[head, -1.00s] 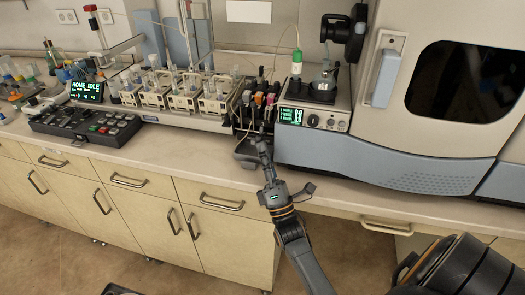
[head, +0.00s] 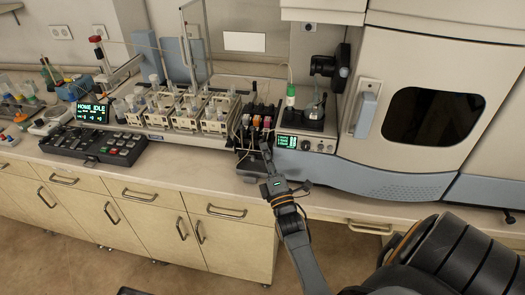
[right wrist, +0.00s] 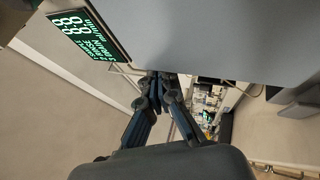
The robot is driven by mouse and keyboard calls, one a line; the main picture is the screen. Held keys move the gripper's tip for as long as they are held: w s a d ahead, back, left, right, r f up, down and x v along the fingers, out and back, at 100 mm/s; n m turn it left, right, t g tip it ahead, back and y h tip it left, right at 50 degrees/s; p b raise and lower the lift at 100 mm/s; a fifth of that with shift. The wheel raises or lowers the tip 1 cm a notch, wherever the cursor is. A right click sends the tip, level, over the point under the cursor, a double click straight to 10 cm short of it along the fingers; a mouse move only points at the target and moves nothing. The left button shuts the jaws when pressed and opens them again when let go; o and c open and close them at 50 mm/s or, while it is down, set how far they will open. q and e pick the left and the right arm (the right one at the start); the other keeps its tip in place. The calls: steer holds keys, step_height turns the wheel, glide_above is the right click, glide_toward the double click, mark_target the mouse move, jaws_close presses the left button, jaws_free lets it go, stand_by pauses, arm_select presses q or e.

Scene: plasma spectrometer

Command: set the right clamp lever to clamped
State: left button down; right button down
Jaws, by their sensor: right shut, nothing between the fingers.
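The pump block with several small coloured clamp levers (head: 257,121) sits on the bench between the sample racks and the spectrometer. The rightmost visible lever looks orange-red (head: 267,122); its position is too small to tell. My right gripper (head: 265,148) is shut and empty, with its fingertips just below and in front of the pump block. I cannot tell whether they touch it. In the right wrist view the closed fingertips (right wrist: 160,82) point toward the lower edge of a grey panel, and no lever can be made out there. My left gripper is not in view.
The spectrometer (head: 400,185) with its green display (head: 287,141) stands right of the pump. A bare bench strip (head: 190,165) runs along the front.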

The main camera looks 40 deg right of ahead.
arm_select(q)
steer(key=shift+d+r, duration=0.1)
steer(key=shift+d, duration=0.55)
arm_select(e)
steer(key=shift+w+d+r, duration=0.35)
steer(key=shift+w+r, duration=0.1)
steer(key=shift+r, duration=0.1)
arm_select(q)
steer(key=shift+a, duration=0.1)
arm_select(e)
steer(key=shift+f, duration=0.1)
